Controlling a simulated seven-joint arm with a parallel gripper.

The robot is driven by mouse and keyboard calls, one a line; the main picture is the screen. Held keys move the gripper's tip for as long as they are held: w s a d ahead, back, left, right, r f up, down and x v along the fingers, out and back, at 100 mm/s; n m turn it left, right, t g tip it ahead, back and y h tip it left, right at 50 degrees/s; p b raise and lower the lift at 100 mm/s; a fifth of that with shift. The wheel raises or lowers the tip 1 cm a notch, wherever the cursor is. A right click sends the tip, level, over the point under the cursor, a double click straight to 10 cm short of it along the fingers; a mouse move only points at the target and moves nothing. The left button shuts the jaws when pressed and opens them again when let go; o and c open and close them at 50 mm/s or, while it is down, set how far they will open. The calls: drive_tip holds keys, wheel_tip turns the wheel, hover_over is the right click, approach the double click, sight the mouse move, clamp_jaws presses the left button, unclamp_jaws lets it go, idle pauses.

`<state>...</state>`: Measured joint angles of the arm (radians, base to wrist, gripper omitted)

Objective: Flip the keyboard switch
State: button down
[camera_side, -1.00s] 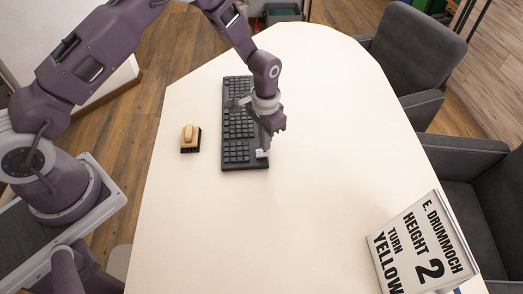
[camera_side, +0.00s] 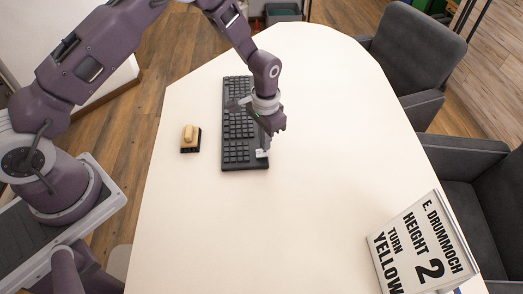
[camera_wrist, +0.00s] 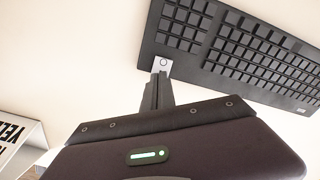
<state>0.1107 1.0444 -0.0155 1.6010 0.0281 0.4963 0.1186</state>
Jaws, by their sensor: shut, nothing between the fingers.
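A dark keyboard (camera_side: 237,152) lies flat on the pale table, and it also shows in the wrist view (camera_wrist: 235,42). A small light plate with a round mark, apparently the switch (camera_wrist: 161,64), sits at the keyboard's edge near one corner. The same light piece shows in the side view (camera_side: 262,154) at the near right corner. My gripper (camera_side: 265,147) points down there with its fingers shut and empty. In the wrist view its fingertips (camera_wrist: 158,76) are right at the plate's edge. I cannot tell whether they touch it, or the switch's position.
A tan block on a black base (camera_side: 190,138) stands left of the keyboard. A white sign (camera_side: 423,250) with black lettering stands at the table's near right. Grey chairs (camera_side: 415,50) line the right side.

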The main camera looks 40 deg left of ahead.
drive_tip(key=shift+f, duration=0.9)
idle(0.7)
drive_tip(key=shift+r, duration=3.55)
drive_tip(key=shift+r, duration=0.1)
wheel_tip(320, 180, up, 8)
hover_over(260, 153)
drive_tip(key=s+a+r+n+t, duration=0.15)
drive_tip(key=s+r, duration=0.45)
drive_tip(key=r, duration=0.6)
drive_tip(key=s+a+r+t, duration=0.1)
drive_tip(key=s+r+t, duration=0.1)
drive_tip(key=s, duration=0.9)
drive_tip(key=s+a+r+n+t, duration=0.1)
drive_tip(key=s+r, duration=0.4)
drive_tip(key=s, duration=0.5)
drive_tip(key=shift+s+a+r+t, duration=0.35)
drive_tip(key=shift+a+t, duration=0.1)
drive_tip(key=shift+t, duration=0.1)
drive_tip(key=shift+n, duration=0.25)
